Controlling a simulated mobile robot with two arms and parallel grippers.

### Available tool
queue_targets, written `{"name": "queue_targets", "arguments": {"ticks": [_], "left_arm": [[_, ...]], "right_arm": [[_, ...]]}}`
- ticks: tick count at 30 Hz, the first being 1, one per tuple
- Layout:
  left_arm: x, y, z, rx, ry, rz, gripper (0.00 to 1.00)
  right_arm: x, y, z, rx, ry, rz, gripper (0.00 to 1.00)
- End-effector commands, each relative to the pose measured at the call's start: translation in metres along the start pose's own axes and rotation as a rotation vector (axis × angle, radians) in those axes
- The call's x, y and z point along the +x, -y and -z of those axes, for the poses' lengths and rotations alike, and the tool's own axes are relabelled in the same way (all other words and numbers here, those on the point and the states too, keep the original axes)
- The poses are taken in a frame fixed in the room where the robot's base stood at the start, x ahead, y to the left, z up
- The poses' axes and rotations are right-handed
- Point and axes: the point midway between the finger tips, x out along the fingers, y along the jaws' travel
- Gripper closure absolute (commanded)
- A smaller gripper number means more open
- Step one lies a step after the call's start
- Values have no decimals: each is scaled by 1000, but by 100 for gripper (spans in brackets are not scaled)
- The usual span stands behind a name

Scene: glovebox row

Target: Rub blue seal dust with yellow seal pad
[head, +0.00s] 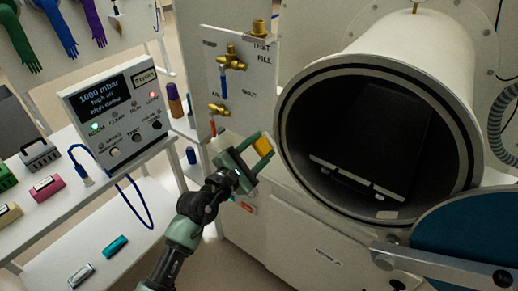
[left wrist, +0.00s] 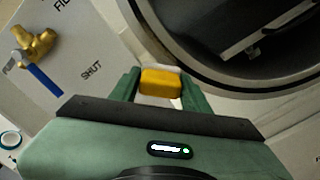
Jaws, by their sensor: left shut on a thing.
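My left gripper (head: 258,150) is shut on a yellow pad (head: 263,145), held just left of the round port's rim. In the left wrist view, the pad (left wrist: 160,84) sits between the two green fingers of the gripper (left wrist: 160,92). The port (head: 291,150) is a white cylinder with a dark ring around its open mouth. A round blue-faced door (head: 470,235) hangs open at the lower right, on a grey hinge arm. I cannot make out any dust on the ring or the door. My right gripper is not in view.
A panel with brass valves (head: 232,62) stands left of the port. A control box (head: 115,112) with a lit display is at the left. A shelf bears pink and green blocks. A black tray with a white bar (head: 355,178) lies inside the port.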

Motion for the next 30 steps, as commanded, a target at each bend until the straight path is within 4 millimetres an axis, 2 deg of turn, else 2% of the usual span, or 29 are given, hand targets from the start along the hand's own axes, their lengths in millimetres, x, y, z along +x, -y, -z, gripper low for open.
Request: {"name": "queue_targets", "arguments": {"ticks": [23, 30], "left_arm": [[14, 0, -1, 0, 1, -1, 86], [13, 8, -12, -2, 0, 2, 86]], "right_arm": [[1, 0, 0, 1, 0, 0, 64], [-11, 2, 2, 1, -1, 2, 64]]}}
